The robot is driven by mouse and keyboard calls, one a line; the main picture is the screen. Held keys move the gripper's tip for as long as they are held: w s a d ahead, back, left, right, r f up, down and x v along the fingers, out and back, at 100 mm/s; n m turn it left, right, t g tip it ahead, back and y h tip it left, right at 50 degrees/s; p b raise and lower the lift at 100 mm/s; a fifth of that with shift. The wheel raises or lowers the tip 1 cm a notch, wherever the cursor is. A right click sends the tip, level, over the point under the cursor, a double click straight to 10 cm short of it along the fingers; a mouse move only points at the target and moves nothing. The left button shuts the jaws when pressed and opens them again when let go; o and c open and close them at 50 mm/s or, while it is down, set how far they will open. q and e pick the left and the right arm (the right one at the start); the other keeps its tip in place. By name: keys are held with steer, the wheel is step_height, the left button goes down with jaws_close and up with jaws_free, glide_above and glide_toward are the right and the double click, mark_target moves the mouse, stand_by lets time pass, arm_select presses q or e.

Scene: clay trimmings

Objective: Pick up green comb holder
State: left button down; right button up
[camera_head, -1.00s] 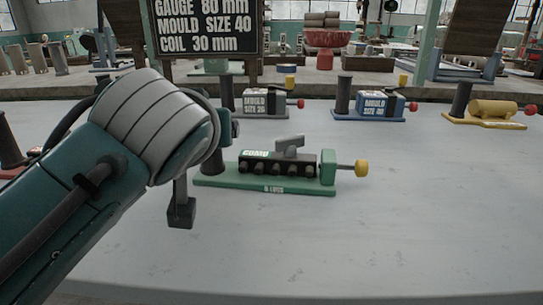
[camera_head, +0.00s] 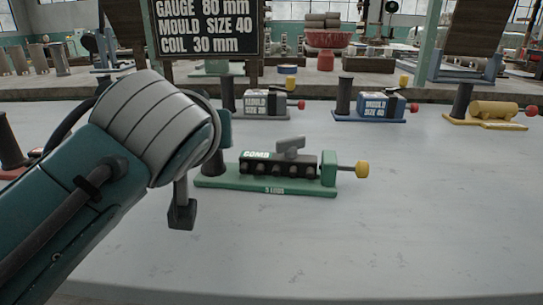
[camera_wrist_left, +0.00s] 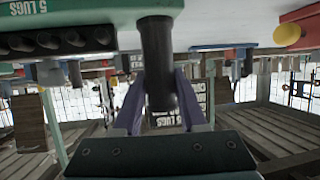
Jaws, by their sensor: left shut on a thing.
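The green comb holder (camera_head: 265,186) sits on the grey table in the head view. It carries a black comb block with several lugs, a grey wing piece on top, a green end block with a yellow knob at right, and a dark upright post at left. It also shows upside down in the left wrist view (camera_wrist_left: 90,14). My left gripper (camera_wrist_left: 162,85) is shut on that dark post, one finger on each side. In the head view my left wrist hides the fingers and part of the post. My right gripper is out of view.
Behind stand a grey mould holder (camera_head: 266,103), a blue mould holder (camera_head: 377,107) and a yellow holder (camera_head: 492,113), each with a dark post. A red holder (camera_head: 12,172) is partly hidden at far left. The table (camera_head: 400,240) is clear in front and at right.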

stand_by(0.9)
arm_select(q)
step_height(320, 180, up, 20)
steer(key=f+p, duration=0.1)
steer(key=p, duration=0.5)
steer(key=shift+f+b, duration=4.65)
steer(key=shift+f, duration=3.35)
steer(key=shift+f+b, duration=0.85)
steer(key=shift+f, duration=0.4)
